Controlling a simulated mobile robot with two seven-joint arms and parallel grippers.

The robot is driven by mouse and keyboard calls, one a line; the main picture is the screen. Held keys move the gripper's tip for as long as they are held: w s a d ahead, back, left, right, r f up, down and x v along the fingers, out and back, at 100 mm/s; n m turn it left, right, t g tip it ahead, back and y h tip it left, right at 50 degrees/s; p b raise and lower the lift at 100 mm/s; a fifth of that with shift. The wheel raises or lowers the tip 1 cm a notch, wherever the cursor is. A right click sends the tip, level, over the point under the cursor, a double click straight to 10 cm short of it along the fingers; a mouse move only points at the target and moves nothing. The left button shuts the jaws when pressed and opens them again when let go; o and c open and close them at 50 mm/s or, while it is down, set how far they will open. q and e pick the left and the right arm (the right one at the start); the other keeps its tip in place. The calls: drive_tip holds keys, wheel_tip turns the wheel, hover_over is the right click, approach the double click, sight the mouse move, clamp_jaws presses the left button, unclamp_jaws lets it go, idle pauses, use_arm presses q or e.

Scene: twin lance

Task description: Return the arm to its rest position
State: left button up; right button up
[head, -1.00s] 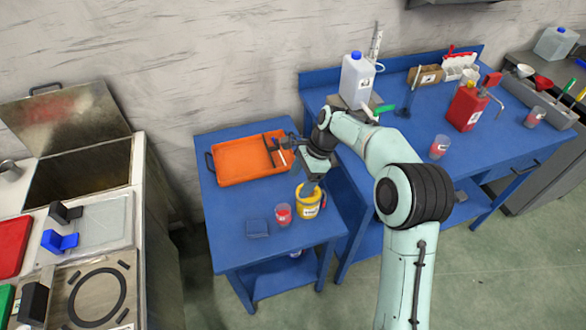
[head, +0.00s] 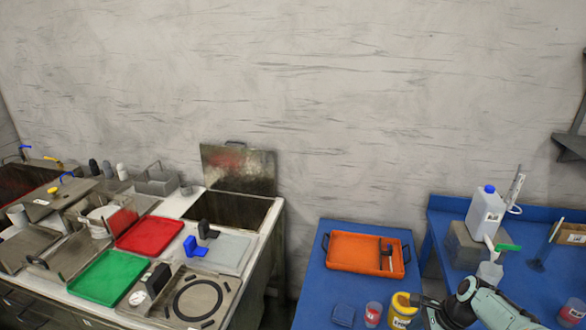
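My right arm enters at the bottom right corner. Its dark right gripper (head: 432,313) is beside the yellow container (head: 401,312) at the bottom edge, partly cut off by the frame. I cannot make out its fingertips or whether it holds anything. My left arm and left gripper are not in view.
A blue table (head: 312,290) holds an orange tray (head: 345,252), a dark blue square piece (head: 343,315) and a red-labelled cup (head: 373,314). The left counter carries a red tray (head: 150,235) and a green tray (head: 107,278).

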drive_tip(key=s+a+f+n+g, duration=0.1)
drive_tip(key=s+a+f+n, duration=0.15)
drive_tip(key=f, duration=0.55)
drive_tip(key=s+a+f+n, duration=0.1)
drive_tip(key=a+f+n, duration=0.15)
drive_tip(key=f, duration=0.65)
drive_tip(key=s+a+f+n, duration=0.3)
drive_tip(key=s+a+f, duration=0.1)
drive_tip(key=s, duration=0.4)
drive_tip(key=s+a+f+n, duration=0.4)
drive_tip(key=s, duration=0.4)
drive_tip(key=s+a+f+n+g+p, duration=0.1)
drive_tip(key=s+a+f+n, duration=0.3)
drive_tip(key=s, duration=0.5)
drive_tip(key=shift+a+f+h, duration=0.3)
drive_tip(key=shift+a+f, duration=0.25)
